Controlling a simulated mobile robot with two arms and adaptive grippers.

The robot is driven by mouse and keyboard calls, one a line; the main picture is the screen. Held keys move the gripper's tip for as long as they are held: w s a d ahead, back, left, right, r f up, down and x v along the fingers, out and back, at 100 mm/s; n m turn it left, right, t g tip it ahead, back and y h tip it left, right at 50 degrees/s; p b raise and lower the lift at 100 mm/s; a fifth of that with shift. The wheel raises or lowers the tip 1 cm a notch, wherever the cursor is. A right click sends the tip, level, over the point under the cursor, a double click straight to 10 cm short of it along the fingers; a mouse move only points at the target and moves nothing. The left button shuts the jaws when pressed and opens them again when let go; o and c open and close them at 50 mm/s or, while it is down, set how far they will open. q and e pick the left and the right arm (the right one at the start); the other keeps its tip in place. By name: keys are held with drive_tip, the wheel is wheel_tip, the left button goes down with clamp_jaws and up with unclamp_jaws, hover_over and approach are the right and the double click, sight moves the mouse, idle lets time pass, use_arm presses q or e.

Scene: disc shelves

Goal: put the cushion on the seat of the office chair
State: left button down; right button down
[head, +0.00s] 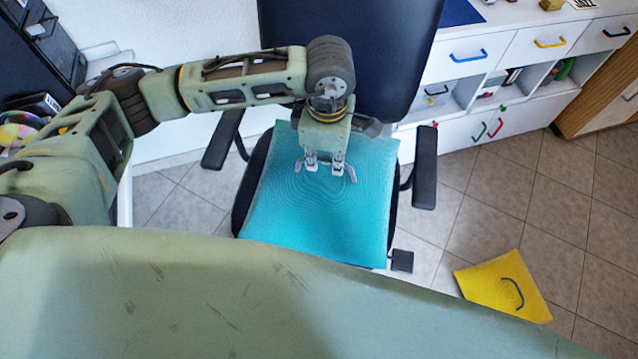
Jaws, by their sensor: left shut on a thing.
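The teal square cushion (318,218) lies over the seat of the dark office chair (385,55), between its two armrests, and covers most of the seat. A dark rim of the seat shows at the cushion's left side. My left gripper (325,165) points down at the upper middle of the cushion and is shut on it. The exact grip is hard to make out. I cannot tell whether the cushion rests fully on the seat or hangs slightly above it. My right gripper is not in view.
A yellow square piece with a dark blue handle (502,285) lies on the tiled floor at the lower right. White drawers with coloured handles (505,52) stand behind at the right. The left armrest (222,140) and right armrest (425,168) flank the seat. Dark shelving (40,50) is at the upper left.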

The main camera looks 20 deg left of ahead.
sight(325, 177)
use_arm(q)
wheel_tip(325, 177, down, 4)
drive_tip(key=shift+s+d+f+p, duration=0.1)
drive_tip(key=shift+s+p, duration=0.05)
drive_tip(key=shift+p, duration=0.3)
drive_tip(key=shift+f+p, duration=0.3)
drive_tip(key=shift+f, duration=1.9)
drive_tip(key=c, duration=1.9)
unclamp_jaws()
drive_tip(key=shift+r, duration=0.1)
wheel_tip(325, 177, up, 12)
drive_tip(key=shift+f+b, duration=0.1)
drive_tip(key=shift+b, duration=1.15)
